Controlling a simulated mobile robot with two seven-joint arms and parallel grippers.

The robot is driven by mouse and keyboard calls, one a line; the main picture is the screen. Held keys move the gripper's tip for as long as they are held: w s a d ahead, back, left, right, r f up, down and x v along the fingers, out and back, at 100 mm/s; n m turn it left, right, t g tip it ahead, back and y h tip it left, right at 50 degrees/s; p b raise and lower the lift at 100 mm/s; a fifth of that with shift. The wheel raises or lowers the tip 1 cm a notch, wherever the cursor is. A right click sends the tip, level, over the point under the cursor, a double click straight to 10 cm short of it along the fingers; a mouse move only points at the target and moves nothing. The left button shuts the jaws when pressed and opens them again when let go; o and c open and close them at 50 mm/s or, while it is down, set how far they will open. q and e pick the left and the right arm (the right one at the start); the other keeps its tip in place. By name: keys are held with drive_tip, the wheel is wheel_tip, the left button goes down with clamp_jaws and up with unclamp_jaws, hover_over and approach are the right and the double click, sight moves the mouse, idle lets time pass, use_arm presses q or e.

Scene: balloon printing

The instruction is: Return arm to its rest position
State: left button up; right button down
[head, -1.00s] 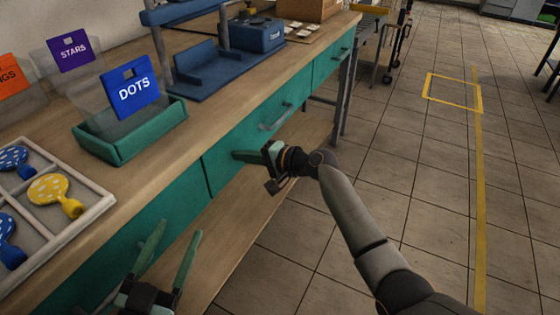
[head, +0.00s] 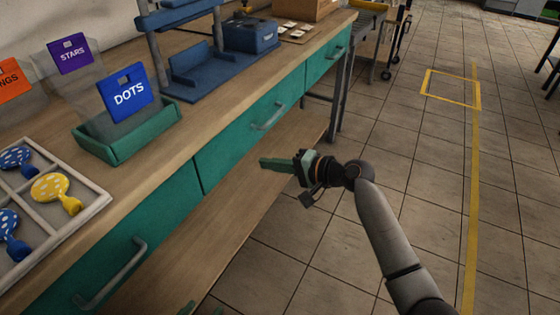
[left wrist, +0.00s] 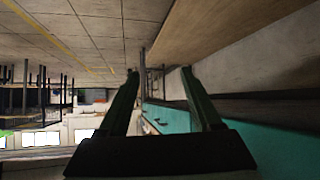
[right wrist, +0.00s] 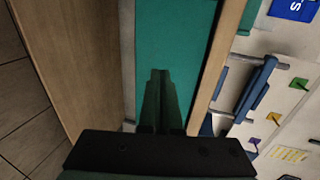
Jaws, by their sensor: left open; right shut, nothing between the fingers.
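My right gripper (head: 268,163) is shut and empty. It hangs in the air in front of the bench, lower than the teal drawer (head: 250,125) and apart from its handle. In the right wrist view its closed fingers (right wrist: 160,78) point toward a teal drawer front (right wrist: 175,40). My left gripper is at the bottom edge of the head view, where only its fingertips (head: 202,309) show. In the left wrist view its two fingers (left wrist: 159,78) are spread apart with nothing between them.
The bench (head: 150,172) holds a green bin (head: 125,140) with a blue DOTS card (head: 126,93), a tray of balloons (head: 95,208) and a blue press (head: 205,77). A lower shelf (head: 225,210) runs beneath the drawers. The tiled floor (head: 420,180) at right is clear.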

drive_tip(key=s+d+f+n+t+h, duration=0.1)
drive_tip(key=s+d+f+n+h, duration=0.25)
drive_tip(key=s+f, duration=0.6)
drive_tip(key=s+d+f+n+h, duration=0.25)
drive_tip(key=s+d+f, duration=0.25)
drive_tip(key=s+f, duration=0.4)
drive_tip(key=s+d+n+h, duration=0.3)
drive_tip(key=s, duration=0.7)
use_arm(q)
drive_tip(key=s+a+r+p, duration=0.1)
drive_tip(key=r+p, duration=0.5)
drive_tip(key=p, duration=0.3)
drive_tip(key=s+a+r+y+p, duration=0.1)
drive_tip(key=s+r+p, duration=0.1)
drive_tip(key=r+p, duration=0.4)
drive_tip(key=shift+a+r+n+g+p, duration=0.3)
drive_tip(key=shift+n+g+p, duration=0.1)
drive_tip(key=shift+p, duration=1.9)
use_arm(e)
drive_tip(key=s+d+r, duration=0.2)
drive_tip(key=d+r, duration=0.1)
drive_tip(key=r, duration=1.1)
drive_tip(key=shift+r+h, duration=0.3)
drive_tip(key=shift+r, duration=0.05)
